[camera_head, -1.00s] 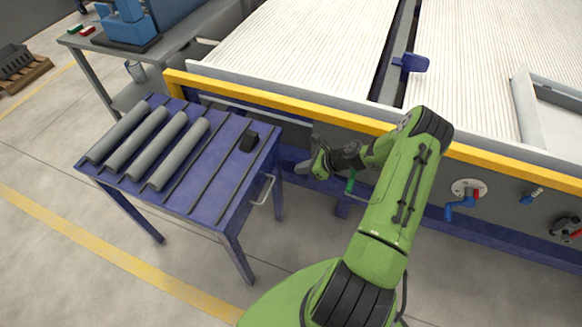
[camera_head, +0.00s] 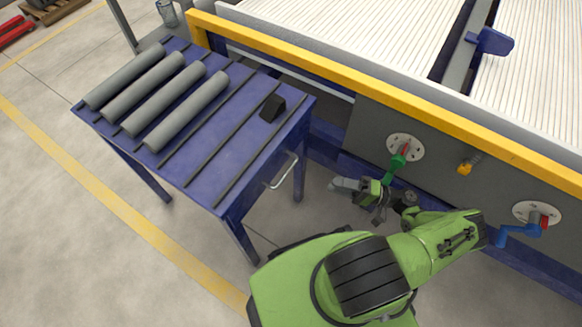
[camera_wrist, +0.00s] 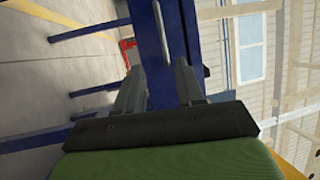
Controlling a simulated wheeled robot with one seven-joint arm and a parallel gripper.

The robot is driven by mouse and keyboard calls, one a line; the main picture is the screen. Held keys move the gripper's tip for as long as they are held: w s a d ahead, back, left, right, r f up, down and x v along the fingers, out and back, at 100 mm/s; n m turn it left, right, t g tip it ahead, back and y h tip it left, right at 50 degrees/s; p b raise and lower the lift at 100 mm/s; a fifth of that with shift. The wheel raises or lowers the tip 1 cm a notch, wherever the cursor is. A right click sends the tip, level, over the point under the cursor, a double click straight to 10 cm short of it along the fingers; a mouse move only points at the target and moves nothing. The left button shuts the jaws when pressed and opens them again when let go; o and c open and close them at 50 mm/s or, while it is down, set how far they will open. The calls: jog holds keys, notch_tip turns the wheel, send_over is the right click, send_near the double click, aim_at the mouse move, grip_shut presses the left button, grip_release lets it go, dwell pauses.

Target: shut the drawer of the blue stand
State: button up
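The blue stand (camera_head: 205,170) is at the left in the head view, with several grey pipes (camera_head: 187,112) lying on its ribbed top. A pale bar handle (camera_head: 284,171) is on its right-hand side; it also shows in the wrist view (camera_wrist: 162,30), ahead of the fingers. The drawer front looks close to the stand's edge, but I cannot tell whether it is fully in. My gripper (camera_head: 345,184) is right of the handle and apart from it. In the wrist view my gripper (camera_wrist: 160,85) has its two fingers apart, with nothing held between them.
A small black block (camera_head: 272,107) sits on the stand's top. The large machine's yellow rail (camera_head: 380,80) runs behind. A green crank (camera_head: 396,164) and a blue crank (camera_head: 520,231) stick out from its front panel near my arm. The floor left of the stand is clear.

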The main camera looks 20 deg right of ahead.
aim_at(286, 174)
jog(key=x, duration=1.5)
jog(key=shift+a+r, duration=0.2)
jog(key=shift+a, duration=0.25)
grip_shut()
